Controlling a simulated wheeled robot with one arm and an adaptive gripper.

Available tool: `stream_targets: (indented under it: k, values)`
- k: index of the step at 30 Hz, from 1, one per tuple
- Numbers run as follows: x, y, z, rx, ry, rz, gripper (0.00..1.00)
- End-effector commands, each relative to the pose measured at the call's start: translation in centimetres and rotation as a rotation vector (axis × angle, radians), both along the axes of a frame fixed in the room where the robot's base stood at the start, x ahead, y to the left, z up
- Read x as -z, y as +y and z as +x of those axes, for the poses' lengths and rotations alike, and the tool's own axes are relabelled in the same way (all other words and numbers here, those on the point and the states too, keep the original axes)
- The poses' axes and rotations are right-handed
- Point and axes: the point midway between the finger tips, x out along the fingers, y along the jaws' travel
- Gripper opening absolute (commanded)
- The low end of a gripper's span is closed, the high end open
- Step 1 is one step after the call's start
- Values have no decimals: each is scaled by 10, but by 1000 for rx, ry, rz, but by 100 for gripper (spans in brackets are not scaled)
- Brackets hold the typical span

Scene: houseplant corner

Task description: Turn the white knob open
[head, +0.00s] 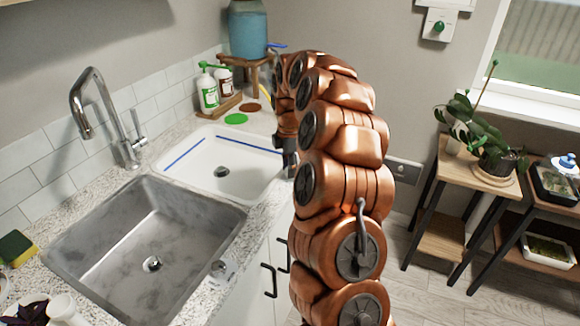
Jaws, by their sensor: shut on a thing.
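My gripper (290,163) is a small dark shape at the end of my copper arm, pointing down at the right rim of the white sink basin (222,147). It is partly covered by my arm, and its fingertips are hard to make out. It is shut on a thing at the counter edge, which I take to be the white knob. The knob itself does not show clearly from here; my gripper and arm cover that spot. How far it is turned cannot be seen.
A steel sink (145,250) with a tall tap (95,100) is at left. Bottles (208,92) and a blue jar (248,30) on a wooden stand are behind. A plant table (450,165) is at right. Grey floor (480,295) is clear at lower right.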

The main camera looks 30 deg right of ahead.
Motion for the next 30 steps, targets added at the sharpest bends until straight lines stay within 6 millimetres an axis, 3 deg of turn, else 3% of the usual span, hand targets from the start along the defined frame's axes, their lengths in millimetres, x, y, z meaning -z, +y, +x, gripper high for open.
stream_targets:
  k: [5,6,12,23,30]
  values:
    - [-3,-1,2,0,-9,-4,0]
    - [-3,-1,2,0,-8,-4,34]
    - [-2,-1,1,1,-6,-2,55]
    - [-3,0,1,1,-3,-2,57]
    - [-32,-1,2,2,-6,-4,57]
